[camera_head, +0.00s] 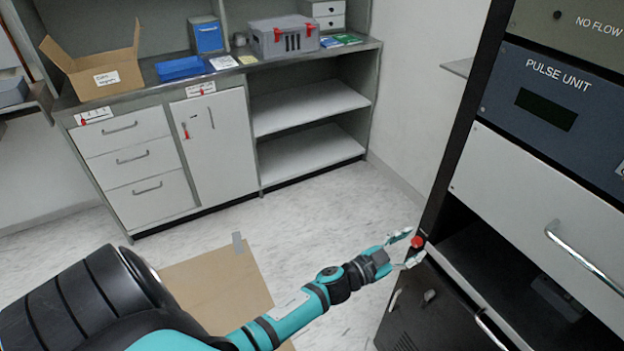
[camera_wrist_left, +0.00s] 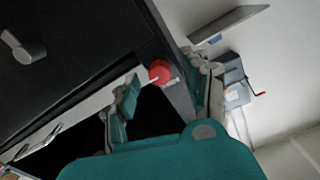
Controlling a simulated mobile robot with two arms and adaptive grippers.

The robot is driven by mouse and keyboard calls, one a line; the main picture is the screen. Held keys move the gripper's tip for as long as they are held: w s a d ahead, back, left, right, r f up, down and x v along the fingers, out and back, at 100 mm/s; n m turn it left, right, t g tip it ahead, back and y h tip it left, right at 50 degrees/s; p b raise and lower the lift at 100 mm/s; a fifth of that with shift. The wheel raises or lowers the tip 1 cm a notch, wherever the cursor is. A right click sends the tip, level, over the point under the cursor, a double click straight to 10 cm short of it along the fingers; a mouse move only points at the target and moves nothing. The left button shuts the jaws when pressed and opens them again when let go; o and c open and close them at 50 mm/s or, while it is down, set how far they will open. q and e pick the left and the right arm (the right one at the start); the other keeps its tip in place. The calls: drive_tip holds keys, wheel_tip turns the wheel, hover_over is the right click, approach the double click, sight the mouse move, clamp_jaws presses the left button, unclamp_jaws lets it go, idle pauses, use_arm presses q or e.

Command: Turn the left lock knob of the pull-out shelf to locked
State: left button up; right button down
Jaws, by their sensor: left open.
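The left lock knob (camera_head: 417,242) is a small red knob on the black rack's left upright, beside the opening of the pull-out shelf. It also shows in the left wrist view (camera_wrist_left: 159,72), with a pale pointer line and a small white label next to it. My left gripper (camera_head: 406,250) is open at the knob, with one finger on each side of it. In the wrist view the fingers (camera_wrist_left: 165,95) stand apart with the knob between and beyond them; contact cannot be told. The right gripper is not in view.
The black rack fills the right, with a PULSE UNIT panel (camera_head: 540,100), a drawer handle (camera_head: 583,262) and a lower black door (camera_head: 440,315). Cabinets (camera_head: 140,160) and an open cardboard box (camera_head: 98,72) stand at the back. A flat cardboard sheet (camera_head: 215,285) lies on otherwise clear floor.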

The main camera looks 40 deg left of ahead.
use_arm(q)
drive_tip(key=n, duration=0.4)
drive_tip(key=shift+n, duration=0.3)
drive_tip(key=shift+s+f+n, duration=0.1)
drive_tip(key=shift+s+n, duration=0.05)
drive_tip(key=shift+n, duration=0.25)
drive_tip(key=v, duration=1.7)
drive_tip(key=s+a+f+g+y, duration=0.1)
drive_tip(key=s+f+g+y, duration=0.1)
drive_tip(key=f, duration=1.1)
drive_tip(key=s+a+f+n+g+y, duration=0.1)
drive_tip(key=s+f, duration=0.5)
drive_tip(key=f, duration=0.8)
drive_tip(key=a+g+y, duration=0.1)
drive_tip(key=g+y, duration=0.1)
drive_tip(key=g, duration=0.1)
drive_tip(key=shift+s+a+n, duration=0.15)
drive_tip(key=shift+a+n, duration=0.05)
drive_tip(key=shift+n, duration=0.1)
drive_tip(key=shift+f, duration=0.1)
